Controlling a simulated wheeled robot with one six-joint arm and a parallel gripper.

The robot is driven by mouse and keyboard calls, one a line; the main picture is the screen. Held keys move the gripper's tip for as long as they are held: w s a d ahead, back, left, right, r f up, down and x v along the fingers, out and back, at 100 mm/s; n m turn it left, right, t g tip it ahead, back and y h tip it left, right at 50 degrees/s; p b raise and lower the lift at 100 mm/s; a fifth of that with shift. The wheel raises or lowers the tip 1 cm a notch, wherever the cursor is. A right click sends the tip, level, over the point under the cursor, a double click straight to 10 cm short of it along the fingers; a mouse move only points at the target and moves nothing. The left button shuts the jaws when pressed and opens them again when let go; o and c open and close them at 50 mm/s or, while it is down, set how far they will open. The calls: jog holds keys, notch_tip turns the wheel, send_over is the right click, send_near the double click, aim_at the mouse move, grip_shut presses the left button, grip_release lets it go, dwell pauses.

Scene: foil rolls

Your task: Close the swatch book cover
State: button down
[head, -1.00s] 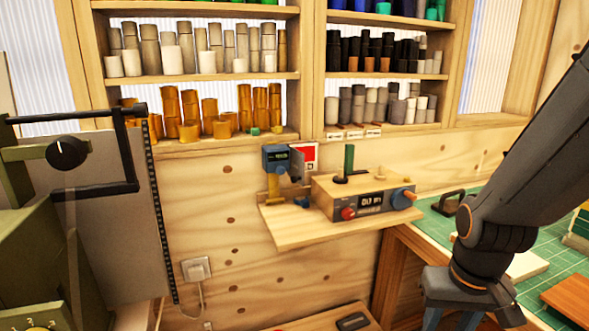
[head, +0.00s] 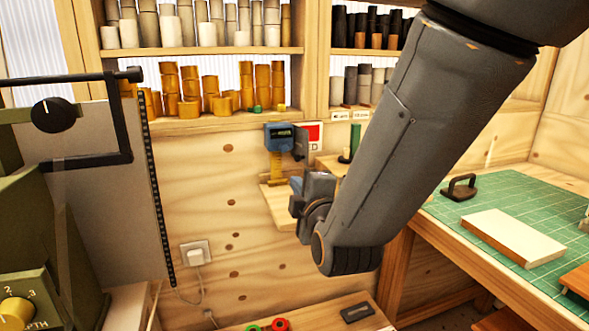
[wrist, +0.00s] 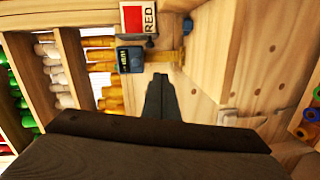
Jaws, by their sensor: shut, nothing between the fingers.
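No swatch book can be made out with certainty. A flat, book-like block with a pale top and brown edge (head: 514,238) lies on the green mat at the right in the head view; I cannot tell whether it is the swatch book or has a cover. My gripper (head: 299,196) is well to the left of it, in front of the wall ledge. In the wrist view my gripper (wrist: 158,82) is shut and empty, pointing towards the blue gauge device (wrist: 131,60). My forearm hides part of the ledge.
The green mat (head: 470,222) also holds a dark-handled tool (head: 460,187). The blue gauge (head: 279,136) stands beside a red-and-white card (head: 314,133). Shelves of rolls fill the back. An olive machine (head: 50,225) with a black bar stands at left.

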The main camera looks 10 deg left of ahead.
jog(key=w+a+r+n+p, duration=0.1)
jog(key=w+a+p, duration=0.2)
jog(key=w, duration=0.8)
jog(key=shift+t+y+p, duration=0.4)
jog(key=shift+r, duration=0.1)
